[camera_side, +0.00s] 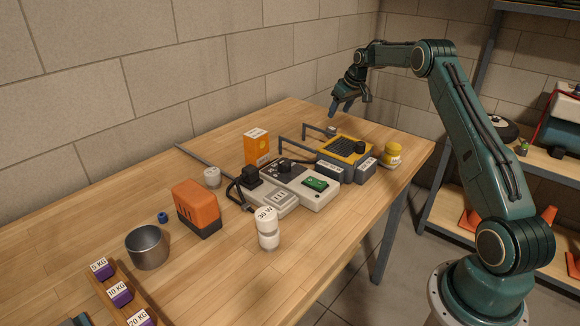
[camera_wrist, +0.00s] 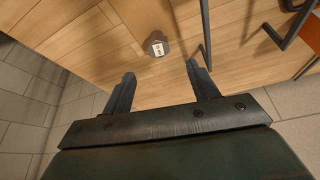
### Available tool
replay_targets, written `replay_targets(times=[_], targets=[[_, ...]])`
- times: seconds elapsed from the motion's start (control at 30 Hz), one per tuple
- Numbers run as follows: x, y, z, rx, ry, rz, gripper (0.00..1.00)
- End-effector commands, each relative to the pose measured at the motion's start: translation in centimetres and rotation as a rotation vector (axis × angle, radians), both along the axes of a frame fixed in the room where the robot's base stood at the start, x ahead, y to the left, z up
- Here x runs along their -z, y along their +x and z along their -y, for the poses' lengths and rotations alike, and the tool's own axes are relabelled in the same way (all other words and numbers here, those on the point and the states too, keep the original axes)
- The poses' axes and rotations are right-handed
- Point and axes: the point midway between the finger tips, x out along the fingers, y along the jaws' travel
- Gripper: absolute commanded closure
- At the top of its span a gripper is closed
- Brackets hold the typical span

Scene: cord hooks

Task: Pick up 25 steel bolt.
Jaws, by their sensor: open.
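A short dark grey bolt head with a white label (camera_wrist: 157,46) shows in the wrist view on the wooden table, near the tabletop edge; the label's print is too small to read. In the side view a small grey piece (camera_side: 332,128) below my gripper appears to be the same bolt. My gripper (camera_side: 341,110) is open and empty, above the far end of the table. In the wrist view its two fingers (camera_wrist: 160,70) are spread apart, and the bolt lies beyond the fingertips, roughly centred between them.
Dark bent cord hooks (camera_wrist: 205,35) stand close to the bolt on its right. A yellow-and-black device (camera_side: 345,150), a yellow knobbed piece (camera_side: 391,153), an orange box (camera_side: 256,147) and a power strip (camera_side: 300,184) stand nearer.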

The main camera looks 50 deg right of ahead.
Motion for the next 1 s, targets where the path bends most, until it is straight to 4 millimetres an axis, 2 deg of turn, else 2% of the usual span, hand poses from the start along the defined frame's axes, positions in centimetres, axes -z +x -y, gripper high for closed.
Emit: replay_targets(times=[0.1,0.3,0.73,1.0], targets=[[1.9,0.7,0.1,0.0,0.001,-0.003,0.41],[3.9,1.5,0.3,0.0,0.0,-0.001,0.41],[4.9,1.9,0.4,0.0,0.0,0.0,0.41],[7.6,2.5,0.6,0.001,0.001,-0.002,0.41]])
